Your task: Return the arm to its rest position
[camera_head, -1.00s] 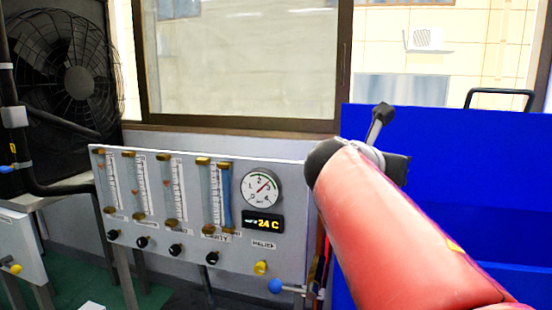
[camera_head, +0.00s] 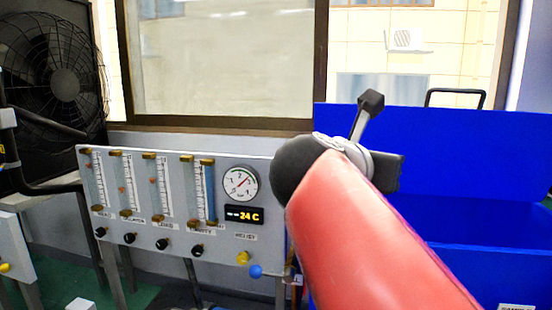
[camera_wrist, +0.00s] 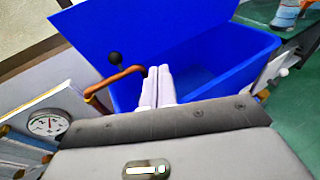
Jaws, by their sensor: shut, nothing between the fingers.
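My red arm (camera_head: 365,245) reaches up from the lower right in the head view, with a black rounded joint at its upper end. A grey rod with a dark tip rises beyond that joint; I cannot tell which part of the arm it is. My gripper (camera_wrist: 158,86) shows in the wrist view as two pale fingers side by side, shut with nothing between them. The fingers point toward the open blue bin (camera_wrist: 240,55), and I see no contact with it. A brown pipe (camera_wrist: 118,76) with a black knob lies just left of the fingers.
A grey panel (camera_head: 135,235) with flow tubes, a round gauge (camera_head: 240,183) and a 24 C display stands left of my arm. The blue bin (camera_head: 500,270) is behind and right of it. A black fan (camera_head: 50,75) is far left, a window (camera_head: 220,60) behind.

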